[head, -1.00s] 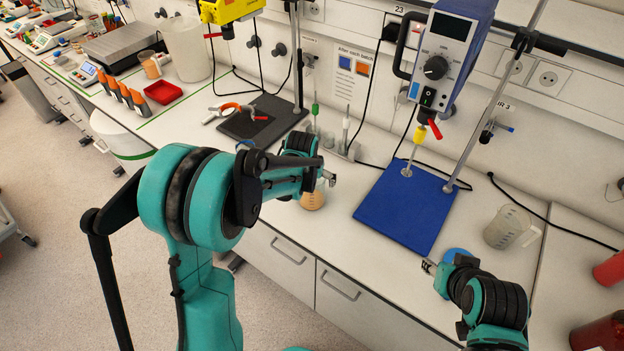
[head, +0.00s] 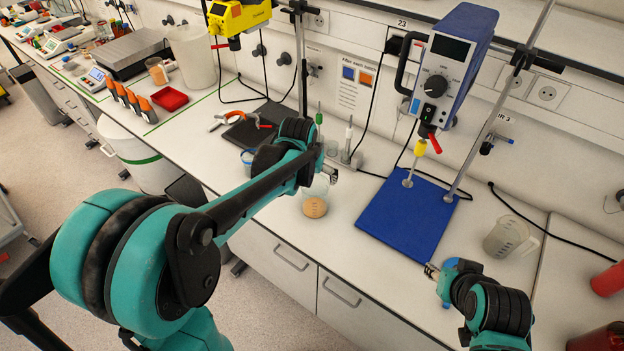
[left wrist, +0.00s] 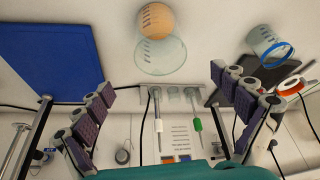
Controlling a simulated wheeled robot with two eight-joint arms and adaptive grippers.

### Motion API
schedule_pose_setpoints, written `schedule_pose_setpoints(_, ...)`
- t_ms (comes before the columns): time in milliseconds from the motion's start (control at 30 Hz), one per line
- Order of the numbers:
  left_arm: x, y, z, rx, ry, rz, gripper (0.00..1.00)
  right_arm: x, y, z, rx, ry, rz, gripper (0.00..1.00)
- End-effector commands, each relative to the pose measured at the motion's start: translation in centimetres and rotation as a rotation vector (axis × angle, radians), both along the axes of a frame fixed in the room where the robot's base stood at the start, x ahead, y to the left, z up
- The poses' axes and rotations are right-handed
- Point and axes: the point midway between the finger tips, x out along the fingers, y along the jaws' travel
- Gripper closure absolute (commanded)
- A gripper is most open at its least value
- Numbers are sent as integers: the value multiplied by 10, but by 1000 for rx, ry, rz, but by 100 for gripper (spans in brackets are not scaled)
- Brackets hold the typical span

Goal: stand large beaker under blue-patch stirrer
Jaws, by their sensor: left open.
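A clear beaker with orange juice in its bottom (head: 314,207) stands on the bench left of the blue base plate (head: 408,217). My left gripper (head: 331,174) is open just behind it. In the left wrist view the beaker (left wrist: 160,50) is ahead of the spread fingers (left wrist: 165,88), apart from both. The blue-grey stirrer (head: 448,62) with a small light-blue patch hangs above the base plate, with a yellow chuck (head: 420,147) and a thin shaft. My right gripper (head: 432,271) is by the plate's front right corner; its fingers are too small to judge.
A beaker with a blue rim (left wrist: 268,46) stands by the dark plate of the yellow stirrer (head: 238,16). Glass vessels with upright probes (head: 347,145) stand behind my left gripper. A jug (head: 507,236) stands right of the base plate, which looks clear except for the stand's rod and shaft.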

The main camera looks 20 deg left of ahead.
Motion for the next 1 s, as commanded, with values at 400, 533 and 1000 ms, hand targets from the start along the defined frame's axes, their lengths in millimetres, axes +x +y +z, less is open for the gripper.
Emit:
schedule_pose_setpoints(400, -110, 2, 52, -1, -104, 0, 4, 0, 0, 1, 0, 0, 0, 60)
schedule_pose_setpoints(533, -158, 2, 55, -1, -156, -1, 4, 0, 0, 1, 0, 0, 0, 60)
schedule_pose_setpoints(1000, -216, 3, 39, 0, -229, -2, 4, 0, 0, 1, 0, 0, 0, 60)
